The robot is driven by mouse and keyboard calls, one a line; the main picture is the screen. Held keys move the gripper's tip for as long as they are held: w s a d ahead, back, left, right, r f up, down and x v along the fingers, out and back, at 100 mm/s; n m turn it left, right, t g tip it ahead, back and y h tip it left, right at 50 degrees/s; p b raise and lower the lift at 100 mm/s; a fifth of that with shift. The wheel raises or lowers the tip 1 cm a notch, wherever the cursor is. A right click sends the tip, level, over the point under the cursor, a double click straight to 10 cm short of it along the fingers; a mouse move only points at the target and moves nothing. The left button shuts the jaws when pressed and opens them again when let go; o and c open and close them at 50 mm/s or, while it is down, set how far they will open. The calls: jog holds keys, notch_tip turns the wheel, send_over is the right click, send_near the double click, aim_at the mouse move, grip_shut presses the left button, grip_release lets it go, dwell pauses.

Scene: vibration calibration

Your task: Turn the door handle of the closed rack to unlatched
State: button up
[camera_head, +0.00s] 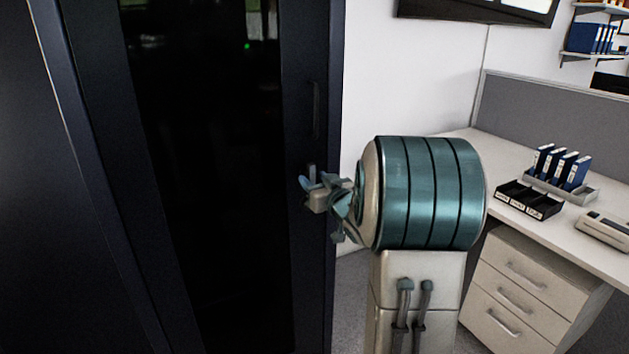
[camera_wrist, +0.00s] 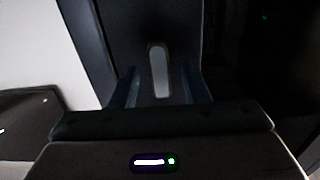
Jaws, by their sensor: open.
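The closed rack (camera_head: 308,262) is a tall dark cabinet with a black glass door (camera_head: 215,180). A slim dark upright bar or recess (camera_head: 316,108) shows on the door frame. A grey door handle (camera_head: 311,172) stands upright just below it, partly hidden by my gripper. In the wrist view the handle (camera_wrist: 159,72) is a rounded upright grey bar between the fingers. My gripper (camera_head: 310,185) is at the handle, its fingers open on either side. In the wrist view my gripper (camera_wrist: 162,90) shows a gap beside the handle; contact cannot be told.
A white desk (camera_head: 590,245) with a drawer unit (camera_head: 520,290) stands at the right. Blue binders (camera_head: 563,168) and a black tray (camera_head: 528,200) are on it. White wall (camera_head: 410,85) lies behind my arm, right of the rack.

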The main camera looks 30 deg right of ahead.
jog(key=s, duration=1.3)
jog(key=shift+s+d, duration=0.2)
jog(key=shift+d, duration=0.05)
jog(key=s+a+r+g+p, duration=0.3)
jog(key=s+a+g+p, duration=0.9)
jog(key=s+a, duration=0.7)
jog(key=g, duration=0.3)
jog(key=shift+h+p, duration=0.3)
jog(key=shift+w, duration=0.1)
